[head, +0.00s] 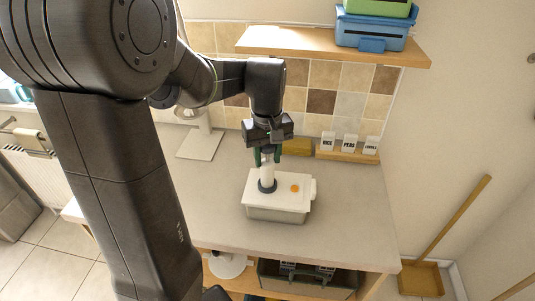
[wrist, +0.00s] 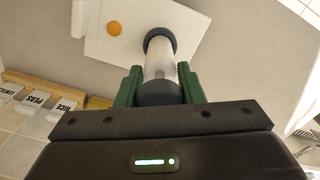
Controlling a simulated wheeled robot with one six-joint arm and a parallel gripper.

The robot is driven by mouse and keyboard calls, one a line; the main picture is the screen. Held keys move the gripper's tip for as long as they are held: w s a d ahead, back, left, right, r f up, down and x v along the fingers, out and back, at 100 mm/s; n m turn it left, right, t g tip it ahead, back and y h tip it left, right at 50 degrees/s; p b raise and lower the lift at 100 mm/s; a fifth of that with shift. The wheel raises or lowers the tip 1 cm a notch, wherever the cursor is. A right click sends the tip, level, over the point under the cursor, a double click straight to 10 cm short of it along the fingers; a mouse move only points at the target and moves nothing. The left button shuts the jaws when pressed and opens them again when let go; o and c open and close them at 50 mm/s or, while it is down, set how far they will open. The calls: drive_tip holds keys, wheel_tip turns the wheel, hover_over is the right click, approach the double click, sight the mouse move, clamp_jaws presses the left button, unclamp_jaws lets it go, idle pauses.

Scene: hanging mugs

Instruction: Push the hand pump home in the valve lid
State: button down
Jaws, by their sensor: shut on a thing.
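The hand pump (head: 267,173), a pale cylinder with dark end collars, stands upright over the white lid of a box. In the wrist view the pump (wrist: 159,60) runs from between my fingers to its dark far collar at the lid (wrist: 160,22). The white valve lid (head: 281,191) has an orange round button (head: 295,188) beside the pump and sits on a grey container (head: 275,214). My gripper (head: 267,156), with green fingers, is shut on the pump's upper end from above; it also shows in the wrist view (wrist: 159,88). Whether the pump is fully seated is hidden.
A small wooden rack with labelled white cards (head: 347,153) stands at the back right, next to a yellow block (head: 297,146). A shelf (head: 330,46) with a blue crate (head: 373,30) hangs above. The worktop (head: 345,215) right of the container is clear.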

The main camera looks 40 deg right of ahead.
drive_tip(key=shift+f+b, duration=0.3)
drive_tip(key=shift+f, duration=0.15)
drive_tip(key=c, duration=0.9)
unclamp_jaws()
drive_tip(key=shift+r, duration=0.15)
wheel_tip(320, 180, up, 14)
drive_tip(key=shift+f+b, duration=0.2)
drive_tip(key=shift+b, duration=0.2)
drive_tip(key=shift+f, duration=0.15)
wheel_tip(320, 180, down, 13)
drive_tip(key=shift+f+p, duration=0.15)
drive_tip(key=shift+p, duration=0.35)
drive_tip(key=shift+r+p, duration=0.3)
drive_tip(key=shift+r, duration=0.05)
